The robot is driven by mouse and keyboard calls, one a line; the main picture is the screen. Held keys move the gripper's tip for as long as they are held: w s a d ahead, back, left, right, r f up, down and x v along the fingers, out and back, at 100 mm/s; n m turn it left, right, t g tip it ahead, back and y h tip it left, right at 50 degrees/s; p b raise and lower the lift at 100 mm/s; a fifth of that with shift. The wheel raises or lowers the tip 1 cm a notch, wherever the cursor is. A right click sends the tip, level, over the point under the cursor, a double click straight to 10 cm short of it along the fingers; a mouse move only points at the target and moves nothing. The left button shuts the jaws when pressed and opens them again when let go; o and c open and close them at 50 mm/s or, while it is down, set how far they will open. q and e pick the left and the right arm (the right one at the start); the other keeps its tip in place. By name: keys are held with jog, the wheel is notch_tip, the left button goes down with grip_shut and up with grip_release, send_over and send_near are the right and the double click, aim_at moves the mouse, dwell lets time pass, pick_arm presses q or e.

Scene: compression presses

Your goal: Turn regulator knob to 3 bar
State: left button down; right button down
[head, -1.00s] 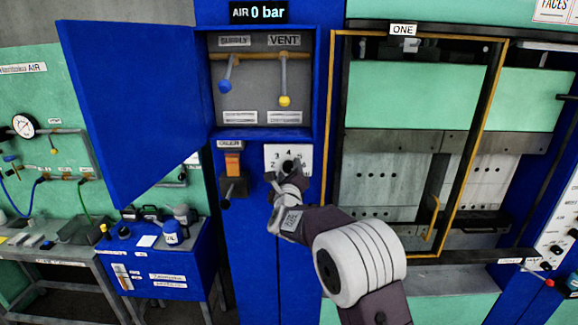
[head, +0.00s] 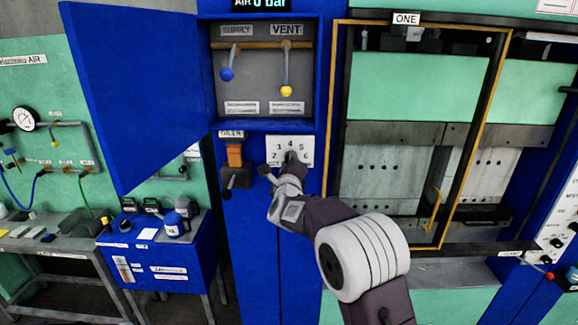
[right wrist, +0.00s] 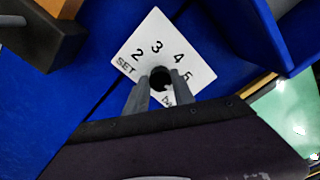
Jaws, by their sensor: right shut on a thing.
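The regulator knob (right wrist: 161,78) is a small black knob on a white dial plate (head: 302,144) with printed numbers, on the blue cabinet below the open valve box. In the right wrist view the plate (right wrist: 150,34) shows SET, 2, 3, 4 and 5; the knob's pointer cannot be made out. My right gripper (right wrist: 160,84) has its two fingers on either side of the knob and is shut on it. In the head view my right gripper (head: 290,165) covers the knob's lower part. The air display (head: 262,3) reads 0 bar, partly cut off. My left gripper is not in view.
Left of the dial is an orange switch (head: 235,155) with a black box and lever below. Above, the box holds a blue-ended supply lever (head: 227,74) and a yellow-ended vent lever (head: 286,90). A blue door (head: 135,90) stands open left; a yellow-framed press (head: 400,170) stands right.

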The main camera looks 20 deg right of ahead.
jog(key=n+p, duration=0.1)
jog(key=n, duration=0.7)
jog(key=n+p, duration=0.1)
jog(key=n, duration=0.7)
jog(key=n+p, duration=0.1)
jog(key=n, duration=0.7)
jog(key=shift+d+r+p, duration=0.15)
jog(key=shift+r+p, duration=0.15)
jog(key=shift+p, duration=0.05)
jog(key=shift+n, duration=0.3)
jog(key=c, duration=1.1)
grip_release()
jog(key=shift+f, duration=0.1)
jog(key=shift+o, duration=0.2)
jog(key=shift+w+f, duration=0.1)
jog(key=shift+f, duration=0.05)
